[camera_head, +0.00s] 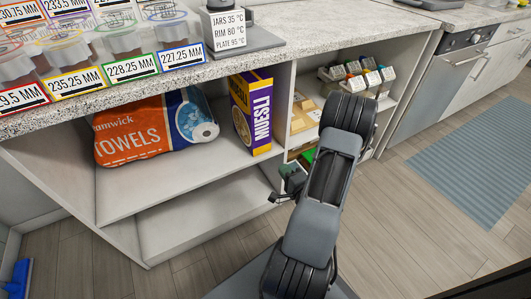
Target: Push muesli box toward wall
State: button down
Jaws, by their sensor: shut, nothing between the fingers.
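The muesli box (251,114) is purple and yellow with "MUESLI" on its narrow side. It stands upright on the upper shelf under the counter, close to the vertical divider (282,100) on its right. My gripper (276,198) is low in front of the shelves, below and to the right of the box and apart from it. Its small dark fingers look shut and hold nothing. My arm rises in front of the right compartment and hides part of it.
A towel pack (150,130) lies left of the box on the shelf (190,165). Labelled jars stand on the counter (310,35) above. Bare shelf lies in front of the towels.

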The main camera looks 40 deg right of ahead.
aim_at(263, 143)
jog(key=w+b, duration=0.1)
jog(key=w, duration=0.3)
jog(key=w+d+b, duration=0.1)
jog(key=w, duration=0.4)
jog(key=w+b, duration=0.1)
jog(key=w, duration=0.3)
jog(key=shift+w+d, duration=0.2)
jog(key=shift+d, duration=0.2)
